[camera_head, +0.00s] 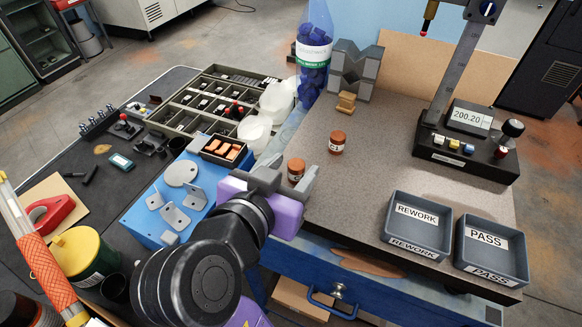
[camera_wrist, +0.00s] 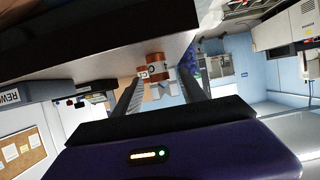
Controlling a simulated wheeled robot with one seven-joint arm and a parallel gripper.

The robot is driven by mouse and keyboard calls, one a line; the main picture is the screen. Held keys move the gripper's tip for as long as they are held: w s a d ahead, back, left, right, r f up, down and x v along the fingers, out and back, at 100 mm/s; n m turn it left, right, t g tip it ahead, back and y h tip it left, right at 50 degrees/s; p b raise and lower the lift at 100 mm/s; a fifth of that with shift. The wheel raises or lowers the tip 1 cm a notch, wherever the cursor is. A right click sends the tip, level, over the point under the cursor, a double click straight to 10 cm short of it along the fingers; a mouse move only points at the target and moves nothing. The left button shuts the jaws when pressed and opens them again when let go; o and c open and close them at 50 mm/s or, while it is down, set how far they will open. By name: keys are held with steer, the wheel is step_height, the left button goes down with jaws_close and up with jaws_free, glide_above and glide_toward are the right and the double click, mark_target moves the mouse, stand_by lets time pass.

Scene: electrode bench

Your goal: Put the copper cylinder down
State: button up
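A copper cylinder (camera_head: 296,168) stands upright near the bench's left edge, between the fingers of my gripper (camera_head: 287,178). Its lower part is hidden by the gripper. A second copper cylinder (camera_head: 337,142) with a pale label stands on the grey bench top (camera_head: 390,150), a little behind and to the right. In the wrist view, my gripper (camera_wrist: 160,82) has its fingers apart, with gaps either side of the copper-coloured shape (camera_wrist: 157,62) in front of them. The two cylinders may overlap there. I cannot tell whether the near cylinder touches the bench.
A REWORK tray (camera_head: 417,250) and a PASS tray (camera_head: 490,278) sit at the front right. A gauge stand with a display (camera_head: 469,117) stands at the right. A V-shaped block (camera_head: 352,72) and a blue-filled jar (camera_head: 313,65) stand at the back. The middle of the bench top is clear.

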steer(key=shift+r, duration=0.1)
steer(key=shift+r, duration=0.15)
steer(key=b+v, duration=0.1)
steer(key=v, duration=1.1)
